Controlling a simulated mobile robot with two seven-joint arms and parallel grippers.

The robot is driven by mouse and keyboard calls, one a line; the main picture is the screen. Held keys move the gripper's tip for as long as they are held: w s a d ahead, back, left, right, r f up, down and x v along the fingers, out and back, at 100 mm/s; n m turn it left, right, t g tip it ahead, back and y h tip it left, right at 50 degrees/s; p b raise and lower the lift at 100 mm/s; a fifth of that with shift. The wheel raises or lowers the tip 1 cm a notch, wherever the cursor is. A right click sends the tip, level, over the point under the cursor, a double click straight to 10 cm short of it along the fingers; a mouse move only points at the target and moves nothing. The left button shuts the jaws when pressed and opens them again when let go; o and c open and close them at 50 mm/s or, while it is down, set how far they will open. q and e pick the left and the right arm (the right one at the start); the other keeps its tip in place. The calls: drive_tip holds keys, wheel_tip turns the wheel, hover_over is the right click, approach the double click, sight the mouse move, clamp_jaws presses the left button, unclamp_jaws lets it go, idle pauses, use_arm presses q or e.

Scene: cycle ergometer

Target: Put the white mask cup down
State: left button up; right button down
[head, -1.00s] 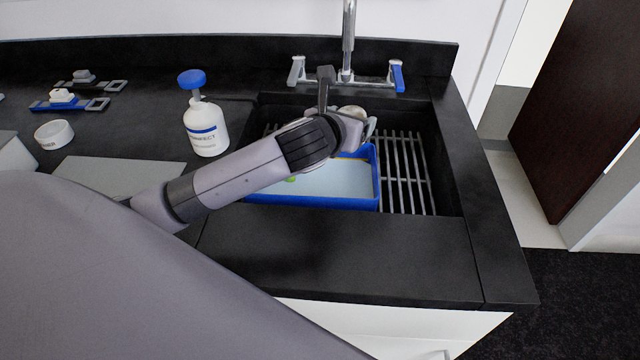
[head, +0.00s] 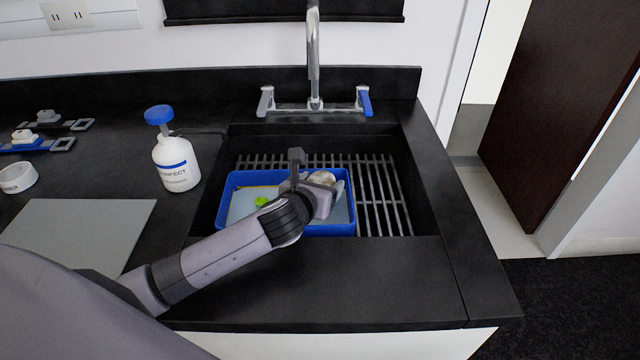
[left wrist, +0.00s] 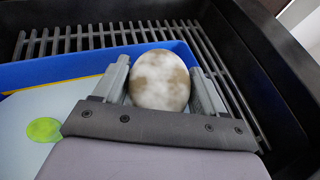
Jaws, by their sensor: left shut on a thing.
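The white mask cup (left wrist: 160,80) is a rounded, whitish piece with brown stains. My left gripper (left wrist: 161,74) is shut on it, with one finger on each side. In the head view the cup (head: 323,178) shows partly behind my left gripper (head: 316,190), over the right part of the blue tub (head: 236,178) in the sink. The tub holds pale liquid with a green spot (head: 261,201). I cannot tell how high the cup is above the liquid or whether it touches it. My right gripper is not in view.
The tub stands on a metal rack (head: 383,195) in the black sink, below a tap (head: 314,60). A white bottle with a blue cap (head: 176,165), a grey mat (head: 85,230) and a white ring-like cup (head: 17,178) are on the counter to the left. Rack space right of the tub is clear.

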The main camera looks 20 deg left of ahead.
use_arm(q)
drive_tip(key=shift+s+f, duration=0.15)
drive_tip(key=shift+f, duration=0.5)
drive_tip(key=o, duration=0.8)
drive_tip(key=shift+f, duration=0.1)
drive_tip(key=shift+s+f, duration=0.1)
drive_tip(key=shift+d+r, duration=0.1)
drive_tip(key=shift+r, duration=0.3)
drive_tip(key=shift+s+r, duration=0.15)
drive_tip(key=shift+r, duration=0.1)
drive_tip(key=v, duration=1.1)
drive_tip(key=shift+s+r+p, duration=0.1)
drive_tip(key=shift+r+p, duration=0.25)
drive_tip(key=shift+r, duration=0.05)
